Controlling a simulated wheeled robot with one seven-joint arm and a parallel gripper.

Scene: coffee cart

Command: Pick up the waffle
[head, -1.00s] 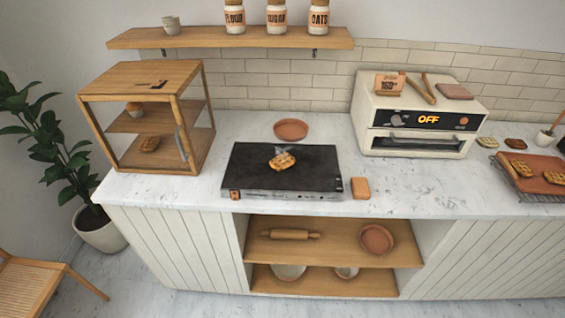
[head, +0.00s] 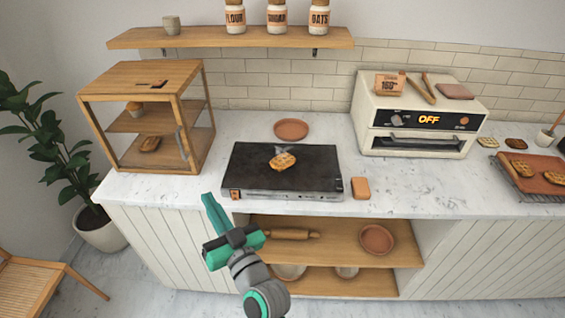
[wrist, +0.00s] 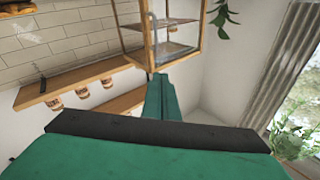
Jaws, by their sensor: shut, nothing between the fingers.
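A golden-brown waffle (head: 282,161) lies on the black griddle (head: 250,176) in the middle of the counter. Similar waffle-like pieces lie on a tray at the far right and inside the wooden display case. My gripper (head: 209,198) is in front of the counter, below and to the left of the griddle, with its green fingers pointing up. It is shut and empty, apart from the waffle. In the wrist view my green fingers (wrist: 162,98) are together, and no waffle on the griddle shows there.
A wooden display case (head: 140,62) stands at the left, also in the wrist view (wrist: 201,30). A toaster oven (head: 415,145) and a tray (head: 508,178) are at the right. A terracotta plate (head: 291,129) lies behind the griddle. Open shelves are below.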

